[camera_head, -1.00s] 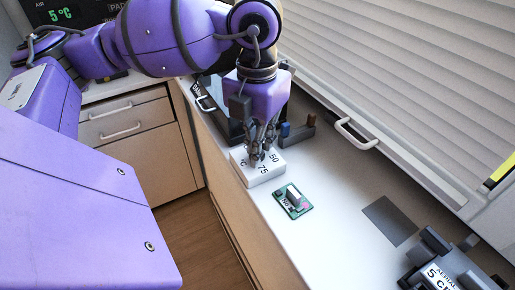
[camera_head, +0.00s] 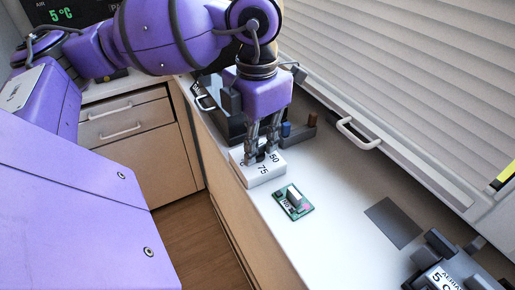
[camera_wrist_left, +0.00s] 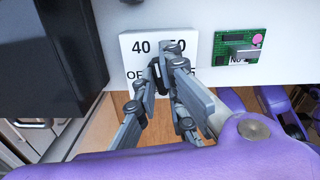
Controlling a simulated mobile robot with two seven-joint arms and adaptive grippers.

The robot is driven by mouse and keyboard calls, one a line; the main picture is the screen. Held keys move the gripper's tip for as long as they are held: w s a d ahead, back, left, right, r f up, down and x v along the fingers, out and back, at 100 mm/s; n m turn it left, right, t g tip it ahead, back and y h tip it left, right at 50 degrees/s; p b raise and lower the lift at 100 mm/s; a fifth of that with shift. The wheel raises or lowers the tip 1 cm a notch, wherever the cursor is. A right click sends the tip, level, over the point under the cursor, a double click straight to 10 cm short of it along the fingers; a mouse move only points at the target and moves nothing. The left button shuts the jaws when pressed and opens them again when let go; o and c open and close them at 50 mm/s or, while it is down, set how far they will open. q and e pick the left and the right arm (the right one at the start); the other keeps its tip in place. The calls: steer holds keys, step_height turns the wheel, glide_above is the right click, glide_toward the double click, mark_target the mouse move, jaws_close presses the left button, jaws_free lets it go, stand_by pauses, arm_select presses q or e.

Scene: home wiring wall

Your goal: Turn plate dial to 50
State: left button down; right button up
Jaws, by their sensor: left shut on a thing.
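In the left wrist view the plate (camera_wrist_left: 137,58) shows a 40, a partly covered 50 and part of a word beginning with O. My left gripper (camera_head: 262,157) points down over the plate. It is shut on the dark dial knob (camera_wrist_left: 160,74) at the plate's middle. The fingers hide most of the knob and the other marks, so I cannot tell where the knob points. My right gripper is in neither view.
A green circuit board (camera_head: 292,202) lies just right of the plate. A dark grey patch (camera_head: 393,222) and a grey device labelled 5 (camera_head: 450,276) are farther right. A dark tray with pegs (camera_head: 298,133) stands behind the gripper. The counter's front edge is close to the plate.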

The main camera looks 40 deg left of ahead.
mark_target(257, 147)
arm_select(q)
steer(key=shift+m+b, duration=0.3)
steer(key=shift+m, duration=0.7)
steer(key=c, duration=1.9)
jaws_free()
steer(key=shift+o, duration=0.7)
step_height(257, 147, up, 12)
steer(key=shift+c, duration=0.5)
